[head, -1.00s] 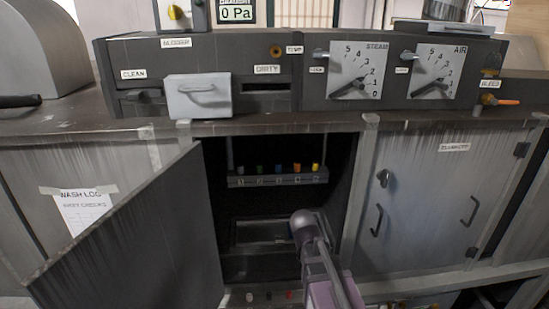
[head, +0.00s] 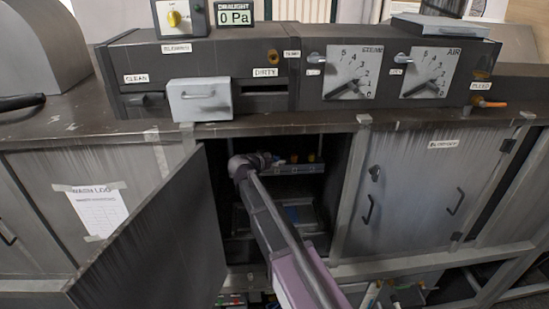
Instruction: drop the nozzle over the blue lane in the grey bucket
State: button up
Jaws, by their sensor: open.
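A dark rail (head: 300,169) runs across the open cabinet's inside and carries a row of small coloured nozzles. An orange nozzle (head: 311,157) shows at its right part, while my arm hides the left part. My gripper (head: 277,161) is inside the cabinet at the rail, in front of the hidden nozzles. It is open as far as it shows; its fingertips are small and dark, and I cannot tell whether they touch a nozzle. Below the rail, a bluish patch (head: 292,213) shows in the dark lower interior, partly behind my arm. I cannot make out a grey bucket for certain.
The cabinet door (head: 165,235) stands open on the left, close to my arm. A closed cabinet door (head: 410,190) is on the right. The worktop (head: 340,122) lies above the opening. Pipes and small items (head: 400,293) are low at the right.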

aim_at(293, 157)
jog(key=shift+f, duration=0.1)
jog(key=b+x, duration=0.5)
jog(key=x, duration=0.7)
jog(key=shift+w+f, duration=0.1)
jog(key=shift+f, duration=0.05)
jog(key=shift+x, duration=0.8)
grip_shut()
